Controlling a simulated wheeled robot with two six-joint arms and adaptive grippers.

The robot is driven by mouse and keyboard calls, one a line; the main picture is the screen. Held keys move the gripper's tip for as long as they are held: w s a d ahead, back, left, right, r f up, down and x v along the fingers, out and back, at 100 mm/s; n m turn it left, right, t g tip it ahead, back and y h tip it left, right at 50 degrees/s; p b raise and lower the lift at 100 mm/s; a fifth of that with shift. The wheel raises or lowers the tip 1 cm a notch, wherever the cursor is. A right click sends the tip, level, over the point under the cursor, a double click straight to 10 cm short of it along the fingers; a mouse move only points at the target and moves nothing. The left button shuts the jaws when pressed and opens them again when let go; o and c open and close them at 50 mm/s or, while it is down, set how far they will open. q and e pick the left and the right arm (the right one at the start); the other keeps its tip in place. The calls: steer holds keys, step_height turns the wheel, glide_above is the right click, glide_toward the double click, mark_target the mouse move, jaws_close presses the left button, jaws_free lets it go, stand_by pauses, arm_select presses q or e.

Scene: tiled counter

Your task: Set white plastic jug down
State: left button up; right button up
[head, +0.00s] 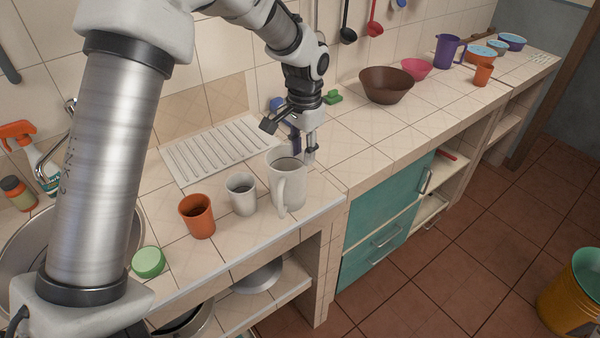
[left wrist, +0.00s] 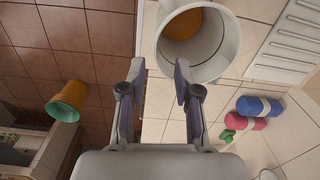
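The white plastic jug (head: 288,186) stands upright on the tiled counter near its front edge, with its handle towards the camera. In the left wrist view its round rim and open mouth (left wrist: 225,50) show at the top, with an orange-brown patch inside. My left gripper (head: 306,154) points down at the jug's far right rim. In the left wrist view its two fingers (left wrist: 160,72) are apart, with the right fingertip overlapping the near rim. No firm hold on the jug shows, and whether a finger touches it I cannot tell. My right gripper is not in view.
A grey-white cup (head: 242,195) and an orange cup (head: 198,217) stand left of the jug. A green round item (head: 148,262) lies near the sink. A ribbed white drainboard (head: 218,150) lies behind. A brown bowl (head: 386,86) stands further right, with clear tiles before it.

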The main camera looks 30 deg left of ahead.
mark_target(300, 176)
arm_select(q)
steer(key=f+p, duration=0.1)
steer(key=f, duration=0.4)
steer(key=f+p, duration=0.1)
steer(key=f, duration=0.1)
steer(key=shift+s+a+f+p, duration=0.1)
steer(key=shift+s+f+p, duration=0.15)
steer(key=shift+s+p, duration=0.1)
steer(key=shift+r, duration=0.1)
steer(key=shift+s+r, duration=0.15)
steer(key=shift+s, duration=0.2)
jaws_close()
steer(key=shift+w, duration=0.1)
